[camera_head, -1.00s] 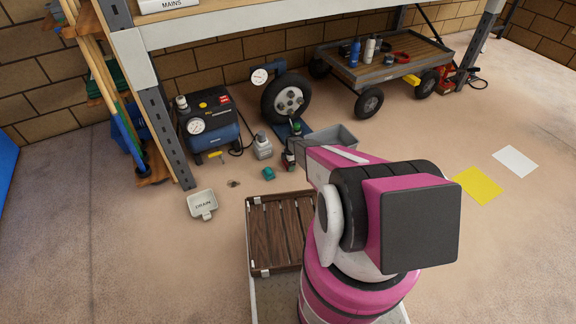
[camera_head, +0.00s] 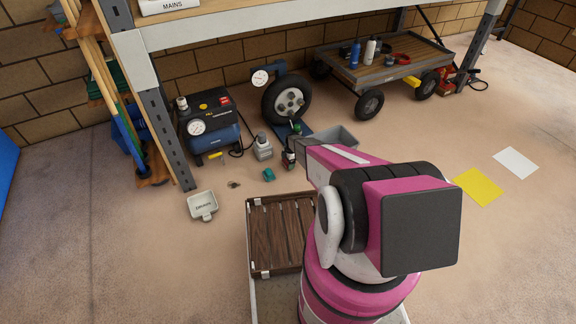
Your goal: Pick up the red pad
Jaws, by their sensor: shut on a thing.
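My gripper (camera_head: 296,152) is small in the head view, at the end of my pink arm, low over the floor in front of the wheel stand. My arm hides part of it. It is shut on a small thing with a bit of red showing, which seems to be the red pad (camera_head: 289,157). The pad is mostly hidden, and I cannot tell whether it touches the floor.
A teal block (camera_head: 268,174) and a grey bottle (camera_head: 262,147) stand left of my gripper. A grey bin (camera_head: 342,136) is just behind my arm. The compressor (camera_head: 209,127), drain tray (camera_head: 202,205), wheel (camera_head: 287,99) and cart (camera_head: 385,65) stand around. Floor at right is mostly clear.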

